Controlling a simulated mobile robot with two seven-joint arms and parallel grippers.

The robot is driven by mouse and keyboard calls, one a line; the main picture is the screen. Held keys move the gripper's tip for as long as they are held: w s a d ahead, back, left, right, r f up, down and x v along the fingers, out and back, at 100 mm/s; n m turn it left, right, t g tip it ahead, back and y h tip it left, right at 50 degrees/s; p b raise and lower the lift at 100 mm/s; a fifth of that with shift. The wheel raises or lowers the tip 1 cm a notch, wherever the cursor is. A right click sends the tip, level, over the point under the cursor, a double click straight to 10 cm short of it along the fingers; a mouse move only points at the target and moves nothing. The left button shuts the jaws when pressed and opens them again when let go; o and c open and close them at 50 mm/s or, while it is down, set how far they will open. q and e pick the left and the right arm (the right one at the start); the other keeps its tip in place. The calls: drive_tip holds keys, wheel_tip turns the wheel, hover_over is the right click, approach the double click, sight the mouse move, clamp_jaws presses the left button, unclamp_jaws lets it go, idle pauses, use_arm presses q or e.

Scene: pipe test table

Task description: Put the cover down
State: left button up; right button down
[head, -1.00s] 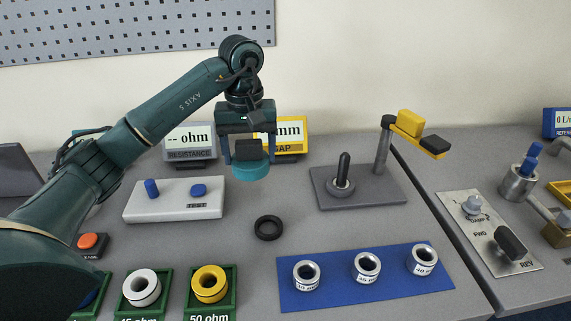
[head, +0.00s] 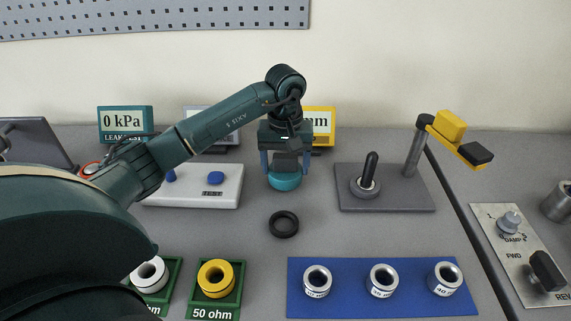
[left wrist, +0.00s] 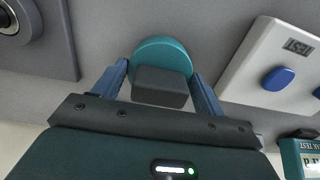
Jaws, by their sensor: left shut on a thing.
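The cover is a teal round cap with a dark block-shaped handle (head: 286,182). It also shows in the left wrist view (left wrist: 163,50), with the dark handle between the two blue fingers. My left gripper (head: 285,165) is shut on the cover and points down over the grey table, behind a black ring (head: 284,224). Whether the cover's underside touches the table cannot be told. My right gripper is not in view.
A white test box (head: 195,188) with blue buttons stands just left of the cover. A grey base with an upright black pin (head: 368,180) stands to the right. A blue mat (head: 335,304) with silver rings lies in front. Bare table surrounds the black ring.

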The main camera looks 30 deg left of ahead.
sight(285, 156)
use_arm(q)
drive_tip(key=shift+f, duration=0.35)
drive_tip(key=shift+f, duration=0.1)
drive_tip(key=o, duration=1.1)
wheel_tip(285, 156, up, 12)
drive_tip(key=shift+r, duration=0.15)
